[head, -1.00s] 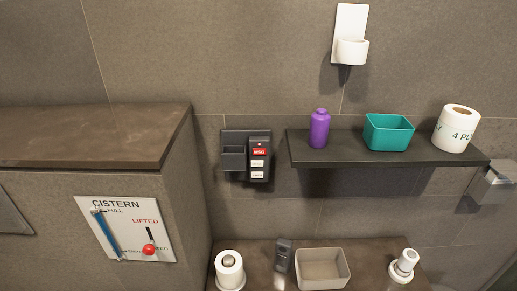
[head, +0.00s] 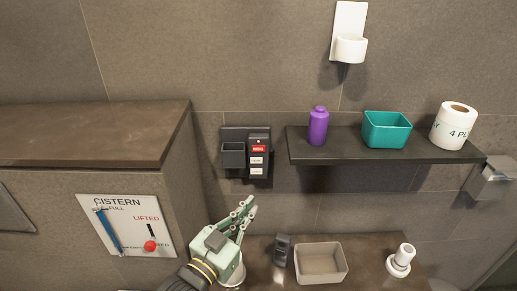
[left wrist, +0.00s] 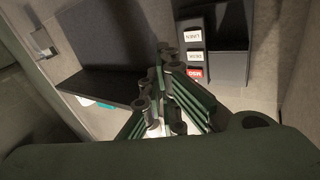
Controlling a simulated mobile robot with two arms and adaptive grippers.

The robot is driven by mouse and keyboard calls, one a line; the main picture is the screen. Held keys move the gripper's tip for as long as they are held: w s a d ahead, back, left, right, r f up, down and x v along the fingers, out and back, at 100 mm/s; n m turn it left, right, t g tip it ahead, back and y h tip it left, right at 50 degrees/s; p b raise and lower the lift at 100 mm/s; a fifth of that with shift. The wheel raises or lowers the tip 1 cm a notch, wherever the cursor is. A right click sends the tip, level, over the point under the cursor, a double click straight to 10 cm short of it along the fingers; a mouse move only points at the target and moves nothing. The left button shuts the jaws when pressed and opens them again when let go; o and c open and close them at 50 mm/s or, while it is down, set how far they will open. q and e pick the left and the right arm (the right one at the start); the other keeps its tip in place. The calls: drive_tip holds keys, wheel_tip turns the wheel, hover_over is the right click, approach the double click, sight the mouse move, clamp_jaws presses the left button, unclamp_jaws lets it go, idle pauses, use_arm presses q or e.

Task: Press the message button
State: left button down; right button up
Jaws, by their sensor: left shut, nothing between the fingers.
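A dark wall unit (head: 233,132) carries a slim dark panel with a red label (head: 258,149) and two white labels (head: 257,165) below it; their text is too small to read surely, so I cannot tell which is the message button. My left gripper (head: 245,207), green and grey, is shut and empty, below the panel and apart from it. In the left wrist view the panel appears upside down, with the red label (left wrist: 195,73) lowest, and the shut fingers (left wrist: 167,55) show left of it. My right gripper is out of view.
A dark shelf (head: 345,151) at right holds a purple bottle (head: 318,127), a teal bin (head: 387,130) and a paper roll (head: 453,127). The counter below holds a grey tray (head: 321,263), a dark handset (head: 281,250) and a white stand (head: 401,260). A cistern board (head: 125,222) is at left.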

sight(258, 149)
use_arm(q)
wheel_tip(258, 149, up, 10)
drive_tip(key=w+d+m+t+h, duration=0.1)
drive_tip(key=m+t+h, duration=0.1)
drive_tip(key=h, duration=0.3)
drive_tip(key=shift+w+d+f+t, duration=0.2)
drive_tip(key=shift+d+f+t, duration=0.1)
drive_tip(key=shift+t, duration=0.1)
drive_tip(key=w+b, duration=0.4)
drive_tip(key=w, duration=0.4)
drive_tip(key=shift+w+b, duration=0.4)
drive_tip(key=shift+w, duration=0.1)
idle(0.6)
